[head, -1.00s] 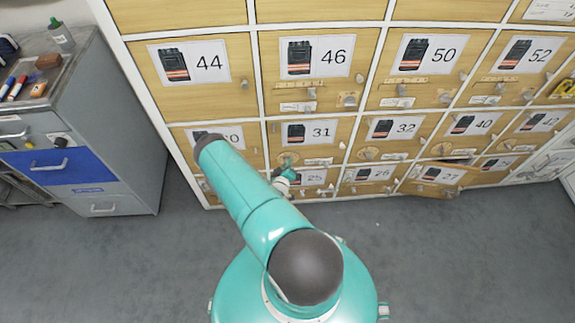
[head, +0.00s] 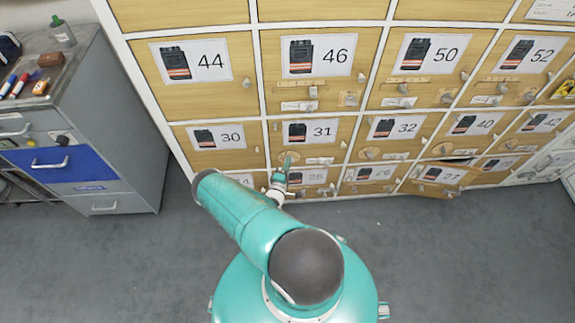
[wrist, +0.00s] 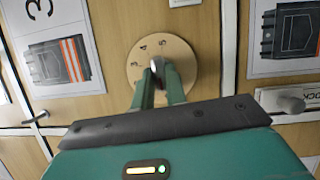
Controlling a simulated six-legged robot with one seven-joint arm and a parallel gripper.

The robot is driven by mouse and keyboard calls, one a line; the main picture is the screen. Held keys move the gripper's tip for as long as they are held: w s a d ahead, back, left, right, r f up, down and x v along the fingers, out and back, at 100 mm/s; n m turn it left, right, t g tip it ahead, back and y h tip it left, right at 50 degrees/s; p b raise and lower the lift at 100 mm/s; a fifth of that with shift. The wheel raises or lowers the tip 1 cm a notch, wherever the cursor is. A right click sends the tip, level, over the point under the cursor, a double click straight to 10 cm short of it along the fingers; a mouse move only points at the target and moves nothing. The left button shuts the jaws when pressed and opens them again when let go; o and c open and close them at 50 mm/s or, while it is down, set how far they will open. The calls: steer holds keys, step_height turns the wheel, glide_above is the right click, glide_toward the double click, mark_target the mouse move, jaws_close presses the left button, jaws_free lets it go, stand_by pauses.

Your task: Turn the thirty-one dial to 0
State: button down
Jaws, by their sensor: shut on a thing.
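Which way the knob points is unclear.
Neighbouring doors 30 (head: 218,136) and 32 (head: 396,128) sit on either side. Door 27 (head: 440,175), lower right, stands ajar. A grey cabinet with a blue drawer (head: 60,165) stands left. The grey floor (head: 440,260) in front is clear.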

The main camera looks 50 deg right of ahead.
steer(key=shift+w+n, duration=0.25)
steer(key=shift+n, duration=0.35)
steer(key=c, duration=1.4)
jaws_free()
steer(key=shift+d, duration=0.1)
steer(key=shift+c, duration=0.2)
steer(key=shift+s, duration=0.1)
steer(key=v, duration=1.4)
steer(key=shift+f, duration=0.25)
